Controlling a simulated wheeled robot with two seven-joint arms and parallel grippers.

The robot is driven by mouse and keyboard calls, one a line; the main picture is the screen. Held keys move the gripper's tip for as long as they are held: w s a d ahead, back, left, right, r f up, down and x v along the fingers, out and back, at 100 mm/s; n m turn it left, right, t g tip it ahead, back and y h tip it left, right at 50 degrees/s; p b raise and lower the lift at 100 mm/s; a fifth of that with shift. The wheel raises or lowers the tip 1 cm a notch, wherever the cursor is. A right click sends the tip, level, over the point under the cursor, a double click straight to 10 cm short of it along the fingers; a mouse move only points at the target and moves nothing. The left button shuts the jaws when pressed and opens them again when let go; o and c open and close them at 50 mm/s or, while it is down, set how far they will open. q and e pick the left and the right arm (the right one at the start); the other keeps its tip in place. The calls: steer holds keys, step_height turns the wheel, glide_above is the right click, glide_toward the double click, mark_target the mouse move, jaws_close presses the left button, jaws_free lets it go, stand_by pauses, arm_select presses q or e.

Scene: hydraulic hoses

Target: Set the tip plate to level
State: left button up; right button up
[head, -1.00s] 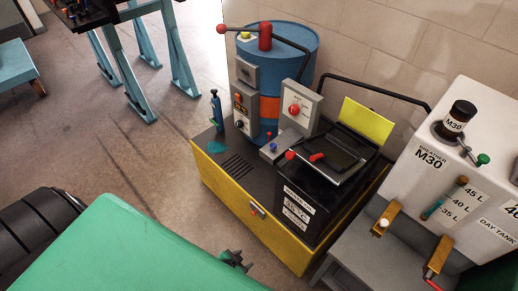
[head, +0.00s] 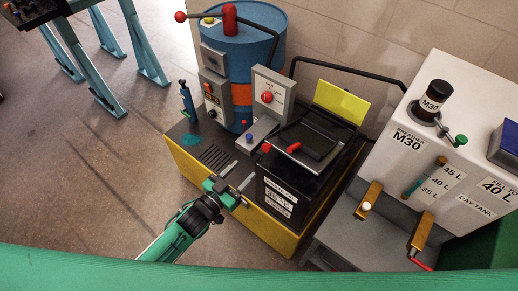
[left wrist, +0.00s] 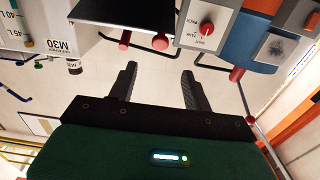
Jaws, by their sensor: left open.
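What I take to be the tip plate (head: 308,143) is a grey-framed dark plate on top of a black box (head: 292,197) with white labels, on the yellow-edged unit. It looks tilted, and red knobs sit at its near left side. In the left wrist view, upside down, a dark plate (left wrist: 130,10) shows with a red knob (left wrist: 160,42) by its edge. My left gripper (head: 236,175) is open and empty, left of the black box and lower than the plate. Its fingers also show in the left wrist view (left wrist: 159,85), apart from the knobs. My right gripper is out of view.
A blue drum (head: 246,50) with a red-knobbed lever stands behind. A grey panel (head: 268,97) with a red knob stands left of the plate. A yellow board (head: 341,102) rises behind it. A white tank (head: 455,140) stands right.

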mark_target(265, 149)
arm_select(q)
steer(key=p+x, duration=0.2)
steer(key=x, duration=0.8)
steer(key=shift+w+d, duration=0.1)
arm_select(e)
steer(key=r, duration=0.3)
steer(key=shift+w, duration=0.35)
